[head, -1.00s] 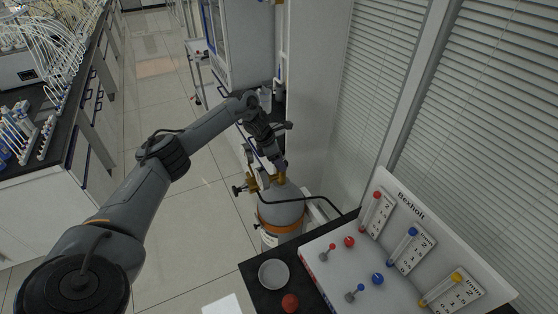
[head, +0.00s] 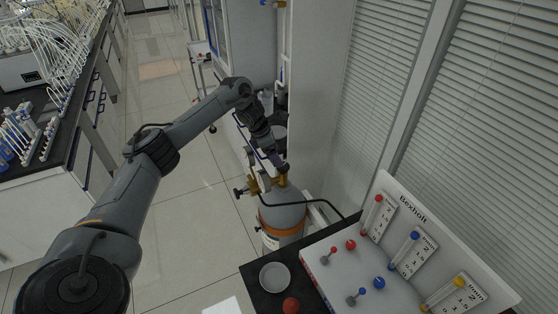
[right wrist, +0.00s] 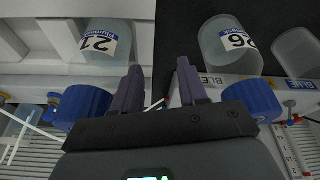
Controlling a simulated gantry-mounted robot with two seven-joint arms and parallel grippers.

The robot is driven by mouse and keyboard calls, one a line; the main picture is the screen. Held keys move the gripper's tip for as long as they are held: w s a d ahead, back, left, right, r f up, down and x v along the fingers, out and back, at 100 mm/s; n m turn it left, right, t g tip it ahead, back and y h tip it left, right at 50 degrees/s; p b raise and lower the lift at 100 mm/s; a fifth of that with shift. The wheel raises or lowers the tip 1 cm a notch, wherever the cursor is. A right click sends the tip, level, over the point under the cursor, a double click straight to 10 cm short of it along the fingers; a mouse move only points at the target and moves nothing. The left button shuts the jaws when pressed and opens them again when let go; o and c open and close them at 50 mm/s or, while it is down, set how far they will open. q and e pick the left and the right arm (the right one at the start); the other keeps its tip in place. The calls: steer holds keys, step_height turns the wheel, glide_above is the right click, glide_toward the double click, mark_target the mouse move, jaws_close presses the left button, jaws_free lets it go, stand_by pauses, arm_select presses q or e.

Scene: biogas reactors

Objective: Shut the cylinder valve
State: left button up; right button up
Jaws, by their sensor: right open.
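A grey gas cylinder (head: 284,216) with an orange band stands upright behind the black bench in the head view. Its brass valve (head: 281,181) is at the top, partly hidden by my left gripper. A black regulator knob (head: 240,192) sticks out to the left of the valve. My left gripper (head: 282,169) points down at the top of the valve, touching it or just above it. Its fingers are too small and dark to tell open from shut. My right gripper (right wrist: 158,80) shows only in the right wrist view, with its fingers apart and nothing between them.
A white Bexholt panel (head: 405,206) with coloured tubes stands right of the cylinder, and a black hose runs towards it. Labelled clear containers (right wrist: 108,42) lie beyond my right gripper.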

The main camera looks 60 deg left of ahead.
arm_select(q)
steer(key=p+v, duration=0.1)
steer(key=v, duration=0.4)
steer(key=shift+r, duration=0.2)
